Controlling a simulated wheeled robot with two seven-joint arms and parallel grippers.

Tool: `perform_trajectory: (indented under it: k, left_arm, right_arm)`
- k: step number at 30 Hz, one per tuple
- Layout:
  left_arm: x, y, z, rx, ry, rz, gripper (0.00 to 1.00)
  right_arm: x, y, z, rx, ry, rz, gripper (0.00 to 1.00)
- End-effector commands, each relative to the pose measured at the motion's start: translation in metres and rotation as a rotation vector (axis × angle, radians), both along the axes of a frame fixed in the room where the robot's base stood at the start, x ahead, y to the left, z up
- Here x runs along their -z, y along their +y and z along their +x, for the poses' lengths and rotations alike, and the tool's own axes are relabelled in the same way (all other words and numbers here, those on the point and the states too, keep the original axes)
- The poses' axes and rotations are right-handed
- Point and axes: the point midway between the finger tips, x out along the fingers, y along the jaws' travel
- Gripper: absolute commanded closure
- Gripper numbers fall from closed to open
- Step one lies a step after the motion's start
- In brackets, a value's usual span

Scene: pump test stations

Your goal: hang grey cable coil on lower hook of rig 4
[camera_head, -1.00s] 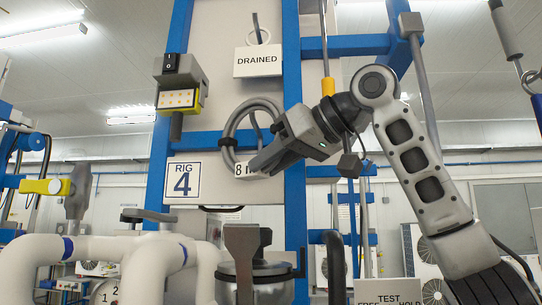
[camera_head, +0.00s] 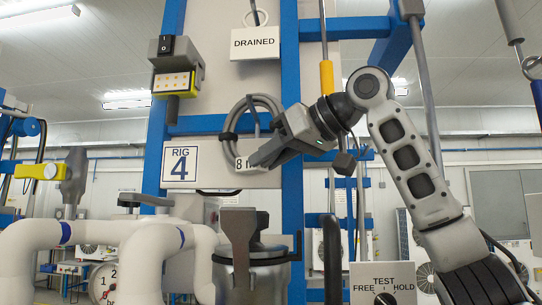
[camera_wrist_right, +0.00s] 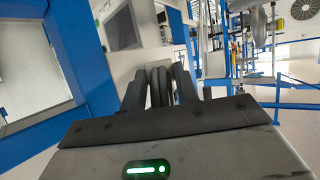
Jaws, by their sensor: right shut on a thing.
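The grey cable coil (camera_head: 232,115) is a ring of several turns with a dark tie at its left side and a white tag (camera_head: 245,162) reading 8 m. It is upright in front of the panel of rig 4, marked by a sign (camera_head: 181,164). My right gripper (camera_head: 264,155) is shut on the coil's lower right side. The wrist view shows a dark, edge-on part of the coil (camera_wrist_right: 160,88) between the fingers. A short grey piece, possibly the lower hook (camera_head: 257,126), shows inside the ring; I cannot tell whether the coil rests on it. My left gripper is out of view.
A DRAINED sign (camera_head: 258,42) hangs above the coil. A switch box (camera_head: 176,62) is on the left upright. White pipes (camera_head: 150,250) and a grey upright lever (camera_head: 238,235) stand below. A TEST switch plate (camera_head: 384,278) is at lower right.

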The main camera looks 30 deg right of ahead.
Motion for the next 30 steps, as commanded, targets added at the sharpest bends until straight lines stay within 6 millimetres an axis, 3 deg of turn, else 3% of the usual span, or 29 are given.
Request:
perform_trajectory:
  k: [10,11,13,23,30]
  left_arm:
    - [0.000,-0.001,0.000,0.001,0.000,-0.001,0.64]
    - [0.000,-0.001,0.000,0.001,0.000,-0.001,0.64]
    - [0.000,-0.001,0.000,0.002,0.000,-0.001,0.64]
    - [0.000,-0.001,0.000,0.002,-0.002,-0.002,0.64]
    - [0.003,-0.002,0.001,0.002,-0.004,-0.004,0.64]
  right_arm:
    - [-0.002,0.000,-0.001,-0.001,-0.005,0.003,1.00]
    - [-0.002,0.000,-0.001,-0.001,-0.005,0.003,0.64]
    - [-0.002,0.000,-0.001,-0.001,-0.004,0.002,0.44]
    - [0.000,-0.001,-0.001,0.000,0.002,0.000,0.44]
    - [-0.014,-0.013,-0.031,0.000,-0.004,0.002,0.44]
